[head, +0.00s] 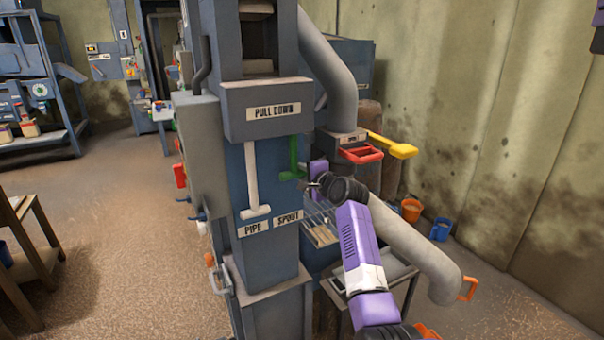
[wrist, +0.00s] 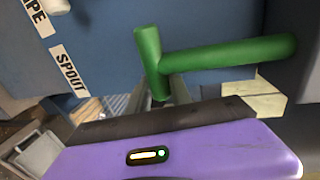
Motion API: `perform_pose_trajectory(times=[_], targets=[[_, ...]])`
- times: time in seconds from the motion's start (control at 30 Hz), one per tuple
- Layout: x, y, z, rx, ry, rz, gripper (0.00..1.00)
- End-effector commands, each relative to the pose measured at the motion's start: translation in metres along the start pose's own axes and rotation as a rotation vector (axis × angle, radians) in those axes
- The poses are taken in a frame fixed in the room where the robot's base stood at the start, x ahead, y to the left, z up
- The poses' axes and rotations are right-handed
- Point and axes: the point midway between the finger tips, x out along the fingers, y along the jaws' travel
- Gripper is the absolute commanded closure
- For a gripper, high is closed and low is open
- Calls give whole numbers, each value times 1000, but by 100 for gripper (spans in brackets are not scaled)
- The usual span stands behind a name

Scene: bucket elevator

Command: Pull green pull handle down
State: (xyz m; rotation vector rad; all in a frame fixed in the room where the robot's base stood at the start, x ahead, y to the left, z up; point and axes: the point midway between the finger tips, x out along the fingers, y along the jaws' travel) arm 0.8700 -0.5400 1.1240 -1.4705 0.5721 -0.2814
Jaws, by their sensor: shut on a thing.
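The green pull handle (head: 293,158) hangs from the right part of the grey PULL DOWN box (head: 258,113), above the SPOUT label (head: 289,219). In the wrist view the green handle (wrist: 225,54) shows as a rod with a crossbar at its end. My purple gripper (head: 308,183) is at the lower end of the handle. It is shut on the crossbar, whose lower end goes behind the gripper in the wrist view. The fingertips are mostly hidden in both views. A white pull handle (head: 253,190) hangs lower, to the left, above the PIPE label (head: 252,229).
A red handle (head: 361,155) and a yellow handle (head: 393,144) stick out to the right of the column. A thick grey pipe (head: 415,250) slopes down behind my arm to the right. A metal side table (head: 340,292) stands low beside the column. Open floor lies to the left.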

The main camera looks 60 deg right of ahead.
Motion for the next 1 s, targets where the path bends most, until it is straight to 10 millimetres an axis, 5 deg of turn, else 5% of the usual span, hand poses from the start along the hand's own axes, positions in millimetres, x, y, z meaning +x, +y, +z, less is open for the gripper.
perform_pose_trajectory(times=[0.4, 0.9, 0.93, 1.0], targets=[[17, 93, 1, 2, -3, 11, 100], [20, 108, 1, 1, -2, 15, 100], [20, 108, 1, 0, -2, 16, 71], [20, 108, 1, 1, -3, 16, 57]])
